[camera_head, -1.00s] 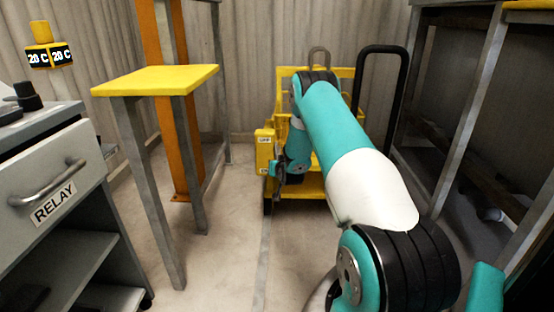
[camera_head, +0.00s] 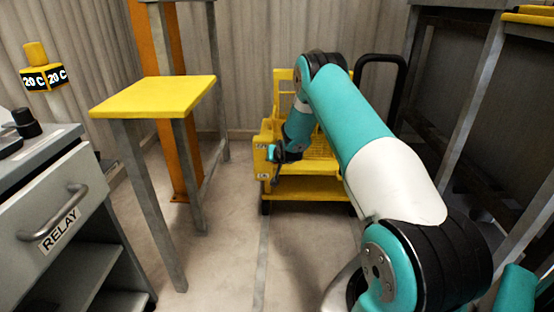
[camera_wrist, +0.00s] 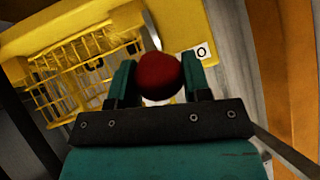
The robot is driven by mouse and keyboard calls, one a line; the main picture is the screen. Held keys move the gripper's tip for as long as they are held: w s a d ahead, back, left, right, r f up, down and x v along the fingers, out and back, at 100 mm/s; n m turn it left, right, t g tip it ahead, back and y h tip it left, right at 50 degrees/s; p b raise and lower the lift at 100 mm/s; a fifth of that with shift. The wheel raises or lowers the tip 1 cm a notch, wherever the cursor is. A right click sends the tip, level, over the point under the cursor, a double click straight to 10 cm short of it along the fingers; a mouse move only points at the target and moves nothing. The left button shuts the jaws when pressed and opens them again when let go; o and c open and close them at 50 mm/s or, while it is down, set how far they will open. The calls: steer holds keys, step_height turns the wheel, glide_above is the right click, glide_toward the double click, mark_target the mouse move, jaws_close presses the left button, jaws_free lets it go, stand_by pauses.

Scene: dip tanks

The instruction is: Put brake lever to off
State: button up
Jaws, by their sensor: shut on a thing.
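The brake lever's red ball knob (camera_wrist: 159,77) shows in the wrist view between the two fingers of my gripper (camera_wrist: 160,82), which is shut on it. A thin grey rod, apparently the lever's shaft, shows just beyond the knob. A white label (camera_wrist: 202,52) on the yellow housing beside it shows an "O"; the rest cannot be read. In the head view, my gripper (camera_head: 274,154) is at the left front of the yellow cart (camera_head: 310,190), at the yellow brake box (camera_head: 261,154). The knob cannot be made out there.
A yellow-topped stand (camera_head: 155,96) and an orange post (camera_head: 180,165) are left of the cart. A grey relay cabinet (camera_head: 55,200) is at the near left. A dark metal frame (camera_head: 470,100) stands on the right. The floor before the cart is clear.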

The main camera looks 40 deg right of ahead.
steer(key=shift+w+d+r, duration=0.1)
steer(key=shift+w+r, duration=0.05)
steer(key=shift+r, duration=0.15)
steer(key=o, duration=1)
steer(key=shift+o, duration=1.3)
steer(key=shift+f, duration=0.15)
steer(key=p+v, duration=0.4)
steer(key=v, duration=1.3)
steer(key=shift+s, duration=0.25)
